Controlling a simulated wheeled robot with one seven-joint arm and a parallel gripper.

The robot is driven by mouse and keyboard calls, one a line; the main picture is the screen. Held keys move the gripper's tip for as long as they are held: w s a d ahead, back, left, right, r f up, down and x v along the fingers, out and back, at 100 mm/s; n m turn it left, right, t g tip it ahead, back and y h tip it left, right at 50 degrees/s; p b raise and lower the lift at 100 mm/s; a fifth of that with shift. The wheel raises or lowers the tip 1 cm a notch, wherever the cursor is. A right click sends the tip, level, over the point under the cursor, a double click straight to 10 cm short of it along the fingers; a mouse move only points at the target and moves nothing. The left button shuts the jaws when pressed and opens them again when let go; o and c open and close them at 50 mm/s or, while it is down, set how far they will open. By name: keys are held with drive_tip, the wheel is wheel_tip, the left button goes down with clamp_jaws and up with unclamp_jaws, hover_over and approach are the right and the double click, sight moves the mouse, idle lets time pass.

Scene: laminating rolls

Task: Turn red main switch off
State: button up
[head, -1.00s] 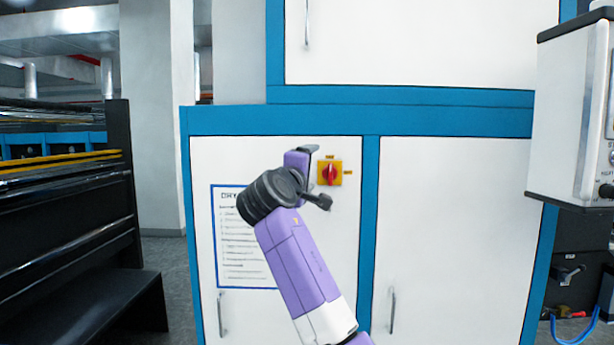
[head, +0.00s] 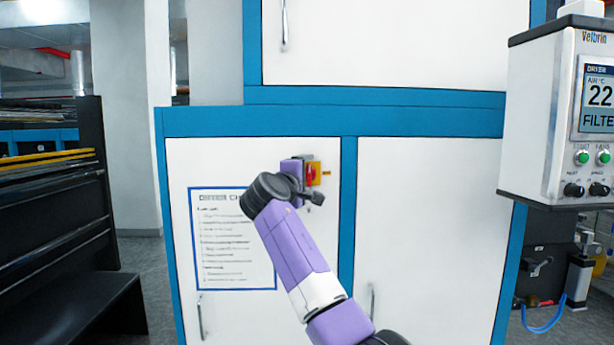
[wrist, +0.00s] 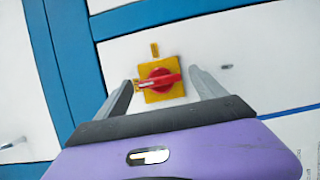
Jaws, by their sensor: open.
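The red main switch (head: 312,174) is a red rotary knob on a yellow plate, mounted on the white cabinet door. In the head view my arm partly covers its left side. In the wrist view the red knob (wrist: 160,79) shows whole, its handle lying nearly sideways across the yellow plate (wrist: 158,95). My gripper (wrist: 163,82) is open, with one grey finger on each side of the switch in the picture. The fingers look apart from the knob; how far their tips are from the door I cannot tell. In the head view the fingertips are hidden.
A framed notice (head: 233,240) is on the same door, left of the switch. Blue frame strips (head: 349,220) border the doors. A control box (head: 545,120) sticks out at the right. A black rack (head: 60,220) stands at the left.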

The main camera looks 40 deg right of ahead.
drive_tip(key=c, duration=1.4)
drive_tip(key=shift+o, duration=0.2)
drive_tip(key=m+p, duration=0.1)
drive_tip(key=m+y+p, duration=0.1)
drive_tip(key=m, duration=0.1)
drive_tip(key=shift+r+y, duration=0.25)
drive_tip(key=shift+y, duration=0.05)
drive_tip(key=m+y+p, duration=0.1)
drive_tip(key=m, duration=0.2)
drive_tip(key=shift+m+y+p, duration=0.4)
drive_tip(key=m+y+p, duration=0.1)
drive_tip(key=m, duration=0.2)
drive_tip(key=shift+s+d+y, duration=0.1)
drive_tip(key=shift+d+y, duration=0.05)
drive_tip(key=shift+y, duration=0.25)
drive_tip(key=m+t+y+p, duration=0.1)
drive_tip(key=m+y, duration=0.1)
drive_tip(key=m, duration=0.1)
drive_tip(key=shift+m, duration=0.4)
